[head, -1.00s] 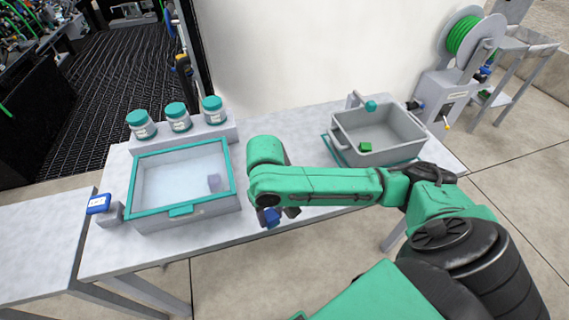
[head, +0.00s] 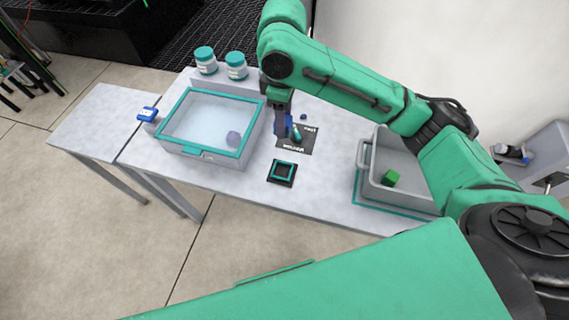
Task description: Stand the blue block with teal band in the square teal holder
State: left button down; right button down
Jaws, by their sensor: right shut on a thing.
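My right gripper (head: 284,122) points down over the middle of the table and is shut on the blue block (head: 289,122). The block is small in view and partly hidden by the fingers; a teal patch shows at its lower right, and I cannot tell whether it touches the surface below. The square teal holder (head: 282,171), a teal square frame on a black base, lies on the table nearer to me than the gripper. It looks empty. My left gripper is out of view.
A black printed mat (head: 300,143) lies beside the gripper. A teal-rimmed clear-topped bin (head: 170,141) stands left, with teal-lidded jars (head: 236,66) behind. A grey tote (head: 368,172) holding a green cube (head: 390,177) stands right.

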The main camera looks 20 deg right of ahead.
jog(key=f, duration=1.8)
jog(key=shift+w+a+f, duration=0.15)
jog(key=shift+a, duration=0.15)
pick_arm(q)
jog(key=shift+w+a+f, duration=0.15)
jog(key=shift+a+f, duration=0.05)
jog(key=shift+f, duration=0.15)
pick_arm(e)
jog(key=shift+f, duration=0.3)
jog(key=shift+f, duration=0.25)
jog(key=shift+c, duration=2.1)
grip_release()
